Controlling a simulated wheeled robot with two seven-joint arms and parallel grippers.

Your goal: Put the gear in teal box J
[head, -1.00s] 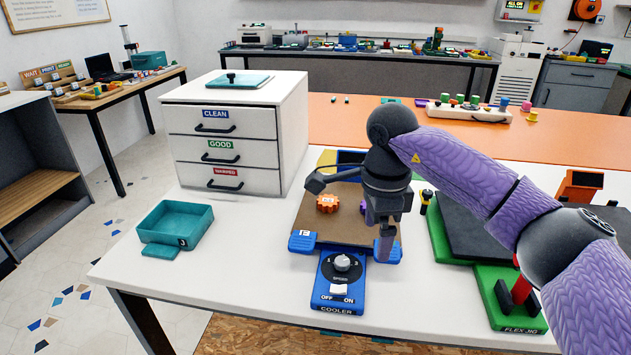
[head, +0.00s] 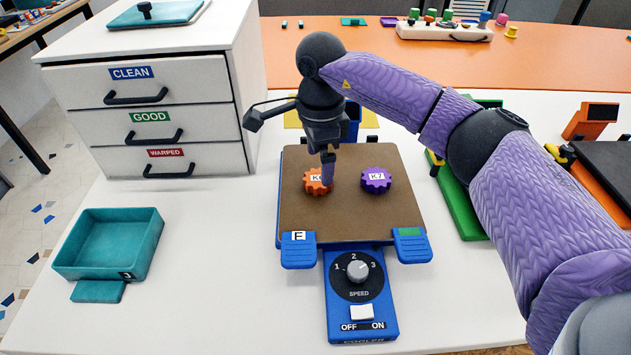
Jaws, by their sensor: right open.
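An orange gear (head: 313,187) with a white label lies on the brown plate (head: 350,222) of the blue cooler marked E. A purple gear (head: 376,181) labelled K7 lies to its right on the same plate. My right gripper (head: 327,180) is open and points down at the orange gear, its finger overlapping the gear's right side in the picture. I cannot tell whether it touches the gear. The open teal box (head: 120,262) marked J stands empty on the white table at the left. My left gripper is not in view.
A white drawer cabinet (head: 199,90) labelled CLEAN, GOOD and WARPED stands behind the box. The cooler's control panel (head: 362,300) faces the front. A green jig (head: 462,205) is at the right. The white table between box and cooler is clear.

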